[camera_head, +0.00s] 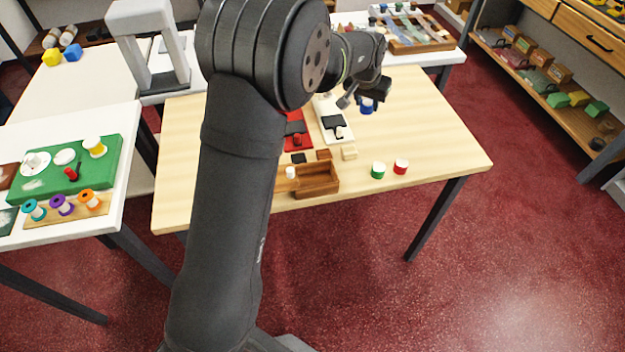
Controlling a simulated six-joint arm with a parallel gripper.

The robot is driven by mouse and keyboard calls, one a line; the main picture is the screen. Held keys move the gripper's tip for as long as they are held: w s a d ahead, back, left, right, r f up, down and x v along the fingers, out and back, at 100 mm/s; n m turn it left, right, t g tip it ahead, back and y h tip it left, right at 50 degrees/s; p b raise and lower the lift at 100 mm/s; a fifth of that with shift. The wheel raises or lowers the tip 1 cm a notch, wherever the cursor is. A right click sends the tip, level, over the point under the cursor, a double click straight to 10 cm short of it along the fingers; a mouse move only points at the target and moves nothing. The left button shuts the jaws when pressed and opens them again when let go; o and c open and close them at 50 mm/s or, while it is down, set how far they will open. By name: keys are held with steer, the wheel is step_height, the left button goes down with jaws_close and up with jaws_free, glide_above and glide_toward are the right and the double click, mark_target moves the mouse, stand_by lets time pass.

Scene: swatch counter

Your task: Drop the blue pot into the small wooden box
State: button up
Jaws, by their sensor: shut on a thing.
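The blue pot (367,106) shows at the tip of my gripper (361,97), over the back right part of the wooden table. My gripper is shut on it. The fingers hide part of the pot, and I cannot tell how far above the table it is. The small wooden box (324,187) stands open-topped near the table's front edge, to the left of and nearer than my gripper. A small white cylinder (291,172) shows at its left end; I cannot tell if it is inside. My arm covers the area left of the box.
A green pot (378,171) and a red pot (401,166) stand right of the box. A pale wooden block (349,153), a black square (298,158), a red board (296,126) and a white board (328,106) lie behind it. The table's right side is clear.

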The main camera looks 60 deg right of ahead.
steer(key=shift+a, duration=0.1)
steer(key=w+a+f, duration=0.1)
steer(key=w+a, duration=0.1)
steer(key=a, duration=0.7)
steer(key=w+a+f, duration=0.2)
steer(key=a, duration=0.8)
steer(key=shift+d+f, duration=0.1)
steer(key=shift+f, duration=2.7)
steer(key=o, duration=1.1)
steer(key=shift+c, duration=0.2)
steer(key=v, duration=1.7)
steer(key=shift+r, duration=0.25)
